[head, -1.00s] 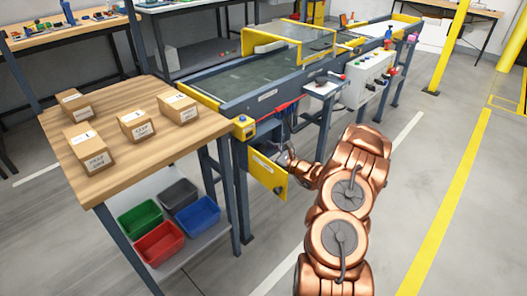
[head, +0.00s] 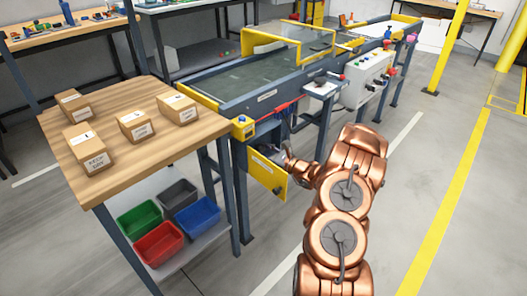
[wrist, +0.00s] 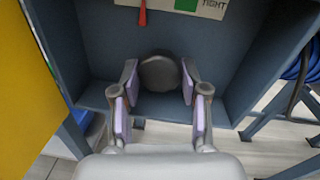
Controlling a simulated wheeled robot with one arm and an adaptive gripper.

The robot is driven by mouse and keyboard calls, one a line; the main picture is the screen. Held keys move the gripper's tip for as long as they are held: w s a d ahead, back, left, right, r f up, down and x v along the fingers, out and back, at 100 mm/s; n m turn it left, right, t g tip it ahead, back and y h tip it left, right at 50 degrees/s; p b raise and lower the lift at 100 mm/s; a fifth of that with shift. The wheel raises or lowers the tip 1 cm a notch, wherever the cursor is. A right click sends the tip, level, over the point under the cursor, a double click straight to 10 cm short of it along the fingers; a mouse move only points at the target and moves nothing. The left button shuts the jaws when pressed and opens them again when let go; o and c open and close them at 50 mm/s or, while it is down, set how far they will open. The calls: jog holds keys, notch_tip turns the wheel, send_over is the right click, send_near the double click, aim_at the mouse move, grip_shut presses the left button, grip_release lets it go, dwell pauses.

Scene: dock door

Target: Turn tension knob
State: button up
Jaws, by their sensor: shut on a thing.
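A dark grey round knob (wrist: 160,73) sits inside a blue-grey open housing (wrist: 215,35) in the wrist view. My gripper (wrist: 158,82) has its two fingers with purple pads on either side of the knob and is shut on it. Above the knob are a red pointer (wrist: 143,13) and a pale label with a green patch (wrist: 213,8), cut off by the top edge. In the head view my gripper (head: 289,160) is at the housing under the conveyor; the knob is hidden there.
A yellow door panel (head: 267,177) stands open left of my gripper; it also fills the left of the wrist view (wrist: 25,90). The conveyor (head: 250,93) is above. A wooden table with boxes (head: 190,133) stands left. The floor at right is clear.

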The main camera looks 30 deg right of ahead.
jog(key=shift+m+p, duration=0.35)
jog(key=shift+m, duration=0.15)
jog(key=shift+r+m+p, duration=0.1)
jog(key=shift+m+p, duration=0.25)
jog(key=shift+m, duration=0.55)
jog(key=m, duration=0.5)
jog(key=shift+a+t, duration=0.15)
jog(key=shift+t, duration=0.15)
jog(key=m+b, duration=0.1)
jog(key=m, duration=0.4)
jog(key=m+h+b, duration=0.1)
jog(key=m, duration=0.4)
jog(key=shift+t, duration=0.3)
jog(key=o, duration=1.2)
jog(key=shift+s, duration=0.1)
jog(key=shift+c, duration=0.2)
